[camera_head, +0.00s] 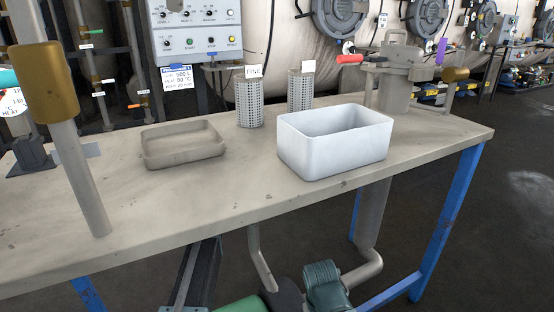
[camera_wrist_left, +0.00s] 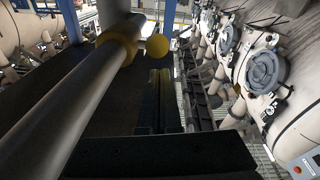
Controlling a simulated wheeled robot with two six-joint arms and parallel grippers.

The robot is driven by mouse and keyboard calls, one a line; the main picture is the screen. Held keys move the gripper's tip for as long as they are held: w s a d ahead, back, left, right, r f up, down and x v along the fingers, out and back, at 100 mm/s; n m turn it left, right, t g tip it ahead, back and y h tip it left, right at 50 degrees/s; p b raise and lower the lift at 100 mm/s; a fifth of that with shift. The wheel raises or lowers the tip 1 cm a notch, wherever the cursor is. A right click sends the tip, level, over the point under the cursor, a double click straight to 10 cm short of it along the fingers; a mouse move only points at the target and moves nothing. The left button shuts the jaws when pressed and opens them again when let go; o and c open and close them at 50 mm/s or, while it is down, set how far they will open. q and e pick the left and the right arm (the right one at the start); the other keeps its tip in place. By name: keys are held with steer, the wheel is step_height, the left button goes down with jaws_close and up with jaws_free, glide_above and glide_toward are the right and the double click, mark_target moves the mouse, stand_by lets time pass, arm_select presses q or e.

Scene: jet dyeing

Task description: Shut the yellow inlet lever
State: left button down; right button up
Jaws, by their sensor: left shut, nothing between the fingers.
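The vessel (camera_head: 397,90) at the table's back right has a short yellow handle (camera_head: 455,74) on a rod, beside a red handle (camera_head: 348,59) and a purple one (camera_head: 440,52). A large mustard-yellow grip (camera_head: 45,82) on a grey rod (camera_head: 86,185) stands close at the left. I cannot tell from labels which yellow one is the inlet lever. In the left wrist view, my left gripper (camera_wrist_left: 160,80) is shut and empty. A grey bar (camera_wrist_left: 75,100) with a yellow collar (camera_wrist_left: 118,45) and a yellow ball (camera_wrist_left: 157,47) lie ahead and left of it; contact is unclear.
A white bin (camera_head: 335,150), a shallow beige tray (camera_head: 183,150) and two perforated cylinders (camera_head: 249,103) stand on the worktable (camera_head: 235,195). A control panel (camera_head: 195,30) is behind. A pump and pipes are under the table. The floor at right is clear.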

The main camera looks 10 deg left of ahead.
arm_select(q)
steer(key=shift+d+f, duration=0.2)
steer(key=shift+f, duration=0.3)
steer(key=shift+d+f+b, duration=0.1)
steer(key=shift+f+b, duration=0.5)
steer(key=shift+b, duration=0.25)
steer(key=shift+w+d+f+b, duration=0.1)
steer(key=shift+f+b, duration=0.6)
steer(key=w+d+f+b, duration=0.2)
steer(key=d+f+b, duration=0.1)
steer(key=f+b, duration=0.2)
steer(key=shift+w+d+f+b, duration=0.15)
steer(key=shift+d+f+b, duration=0.1)
steer(key=shift+f+b, duration=0.05)
